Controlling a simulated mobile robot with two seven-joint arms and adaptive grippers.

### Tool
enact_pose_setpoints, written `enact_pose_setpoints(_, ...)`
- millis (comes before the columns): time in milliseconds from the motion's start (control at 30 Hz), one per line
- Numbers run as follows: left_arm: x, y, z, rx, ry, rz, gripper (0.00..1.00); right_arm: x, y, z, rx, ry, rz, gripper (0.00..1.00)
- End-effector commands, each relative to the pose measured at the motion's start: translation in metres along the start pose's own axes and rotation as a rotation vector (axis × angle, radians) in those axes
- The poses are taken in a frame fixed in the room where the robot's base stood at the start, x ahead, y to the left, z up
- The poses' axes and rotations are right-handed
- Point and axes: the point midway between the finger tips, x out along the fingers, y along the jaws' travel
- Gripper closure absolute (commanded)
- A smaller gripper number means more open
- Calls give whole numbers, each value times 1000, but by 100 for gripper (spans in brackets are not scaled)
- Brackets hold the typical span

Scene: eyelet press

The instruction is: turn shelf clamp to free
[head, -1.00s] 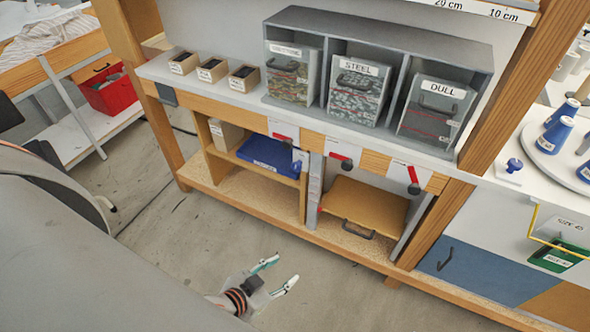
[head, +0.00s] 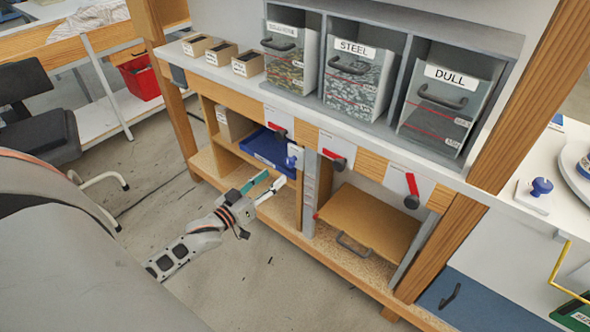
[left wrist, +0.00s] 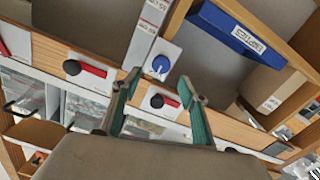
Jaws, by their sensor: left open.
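Three red levers on dark round hubs sit along the wooden front rail: a left lever (head: 274,127), a middle lever (head: 331,156) and a right lever (head: 411,183). The right lever points up; the other two slant to the upper left. A blue knob on a white plate (head: 293,156) is just below the left lever. I cannot read which is the shelf clamp. My left gripper (head: 271,180) is open and empty, below the left lever and blue knob. In the left wrist view, a red lever (left wrist: 170,101) shows between the open fingers (left wrist: 158,88). My right gripper is out of view.
A blue tray (head: 268,150) lies on the upper left shelf. A wooden board with a handle (head: 370,222) is in the right bay. Bins labelled STEEL (head: 352,82) and DULL (head: 440,108) stand above. The floor in front is clear.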

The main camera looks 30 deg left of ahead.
Motion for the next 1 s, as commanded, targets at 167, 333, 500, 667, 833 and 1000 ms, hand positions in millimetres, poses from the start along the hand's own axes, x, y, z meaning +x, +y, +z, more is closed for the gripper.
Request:
enact_pose_setpoints(167, 11, -4, -4, -9, 12, 2, 57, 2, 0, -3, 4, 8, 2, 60)
enact_pose_setpoints(333, 35, -4, -3, -8, 10, 2, 57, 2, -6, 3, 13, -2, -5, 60)
enact_pose_setpoints(500, 60, -4, -2, -7, 9, 2, 57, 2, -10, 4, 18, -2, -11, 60)
enact_pose_setpoints(667, 75, -4, -2, -8, 8, 1, 57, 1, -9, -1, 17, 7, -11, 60)
enact_pose_setpoints(833, 80, -3, -3, -8, 9, 1, 57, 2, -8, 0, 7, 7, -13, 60)
enact_pose_setpoints(1000, 81, -3, -4, -8, 9, 2, 57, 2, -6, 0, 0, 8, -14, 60)
